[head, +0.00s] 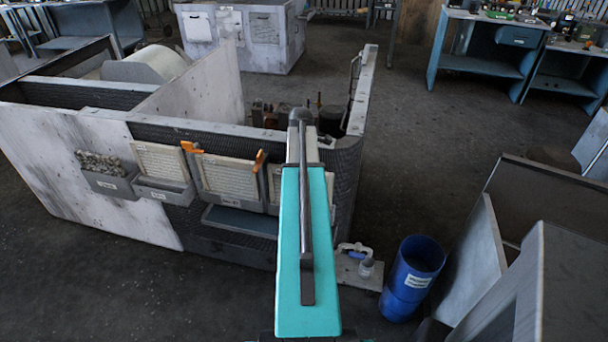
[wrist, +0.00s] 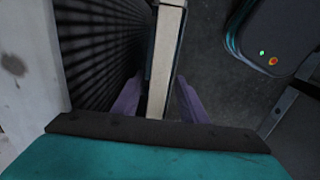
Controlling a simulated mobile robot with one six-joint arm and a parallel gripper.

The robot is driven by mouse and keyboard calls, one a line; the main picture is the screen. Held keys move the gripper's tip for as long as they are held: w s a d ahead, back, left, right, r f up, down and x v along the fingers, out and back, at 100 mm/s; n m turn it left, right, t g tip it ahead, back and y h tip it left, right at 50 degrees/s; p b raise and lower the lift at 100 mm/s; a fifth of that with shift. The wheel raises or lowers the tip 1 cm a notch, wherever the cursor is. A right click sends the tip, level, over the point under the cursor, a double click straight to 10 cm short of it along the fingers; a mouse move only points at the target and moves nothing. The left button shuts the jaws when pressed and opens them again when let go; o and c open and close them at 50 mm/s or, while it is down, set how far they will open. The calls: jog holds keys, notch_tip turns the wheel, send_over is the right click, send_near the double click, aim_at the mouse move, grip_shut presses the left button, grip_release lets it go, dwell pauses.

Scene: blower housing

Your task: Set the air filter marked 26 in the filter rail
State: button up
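Several cream filters stand in grey holders along the near side of the housing in the head view. One filter (head: 228,172) has orange clips at both upper corners; another (head: 158,160) stands to its left. A further one (head: 274,184) is partly hidden by my teal arm. No number 26 is readable. In the wrist view, my gripper (wrist: 160,95) has its two purple fingers apart, with a cream filter-like edge (wrist: 168,50) between them and dark gaps on both sides. My gripper is hidden in the head view. I cannot identify the filter rail with certainty.
The housing's pale wall (head: 85,160) and dark ribbed panel (wrist: 95,45) lie close to my gripper's left. A blue bin (head: 412,280) and a small pipe fitting (head: 362,262) stand on the right. Blue workbenches (head: 485,62) stand far back.

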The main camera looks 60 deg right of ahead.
jog(key=shift+s+a+f+y, duration=0.35)
jog(key=shift+a+f, duration=0.25)
jog(key=shift+f, duration=0.15)
notch_tip(320, 180, up, 15)
jog(key=b, duration=0.2)
jog(key=shift+w+d+r, duration=0.15)
jog(key=shift+w+d, duration=0.05)
jog(key=shift+d, duration=0.15)
dwell(0.5)
